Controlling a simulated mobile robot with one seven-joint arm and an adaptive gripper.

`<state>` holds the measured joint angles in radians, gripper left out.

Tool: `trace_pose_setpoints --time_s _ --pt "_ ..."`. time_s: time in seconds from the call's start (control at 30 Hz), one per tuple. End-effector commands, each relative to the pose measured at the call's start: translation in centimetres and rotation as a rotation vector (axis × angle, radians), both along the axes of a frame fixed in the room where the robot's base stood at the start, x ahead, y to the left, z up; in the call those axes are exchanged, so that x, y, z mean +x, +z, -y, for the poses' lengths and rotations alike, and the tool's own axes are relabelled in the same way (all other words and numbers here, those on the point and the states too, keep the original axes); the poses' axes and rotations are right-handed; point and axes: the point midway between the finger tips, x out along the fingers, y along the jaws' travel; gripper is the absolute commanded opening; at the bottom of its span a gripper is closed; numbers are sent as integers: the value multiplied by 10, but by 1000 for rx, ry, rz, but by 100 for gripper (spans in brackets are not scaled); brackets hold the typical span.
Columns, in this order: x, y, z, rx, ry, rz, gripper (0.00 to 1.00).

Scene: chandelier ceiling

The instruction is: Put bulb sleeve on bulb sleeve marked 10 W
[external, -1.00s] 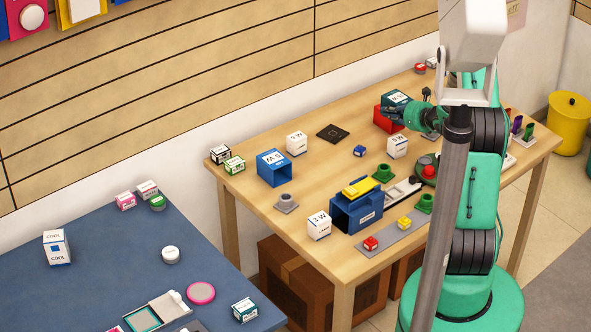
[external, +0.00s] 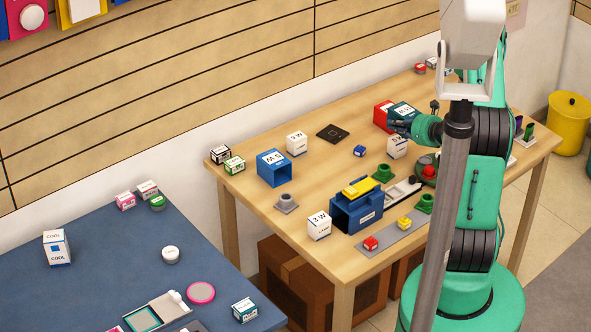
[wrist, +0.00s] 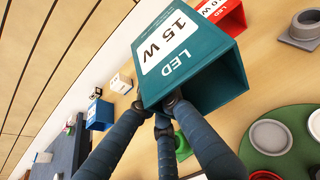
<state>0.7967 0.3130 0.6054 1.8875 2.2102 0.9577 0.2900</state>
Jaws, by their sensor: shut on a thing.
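My gripper (external: 398,126) is shut on a teal bulb sleeve (external: 403,111) marked LED 15 W. In the wrist view, the fingers (wrist: 170,112) grip the lower edge of the teal sleeve (wrist: 165,50), whose open end faces right. A red bulb sleeve (external: 381,114) is just left of and behind the teal one in the external view. In the wrist view the red sleeve (wrist: 235,20) shows LED and what looks like 10 W, partly hidden by the teal sleeve. I cannot tell whether the two sleeves touch.
A green disc (wrist: 275,140) with round parts and a grey socket (wrist: 305,28) lie nearby. A blue 5 W sleeve (external: 274,168) and a dark blue holder (external: 356,211) stand further left.

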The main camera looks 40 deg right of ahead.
Motion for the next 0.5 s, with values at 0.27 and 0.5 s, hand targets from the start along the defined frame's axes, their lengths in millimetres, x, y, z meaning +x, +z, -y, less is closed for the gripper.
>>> trace_pose_setpoints --time_s 0.27,0.5 --pt "0 0 0 0 0 0 0" --pt "7 0 5 -2 3 0 0"
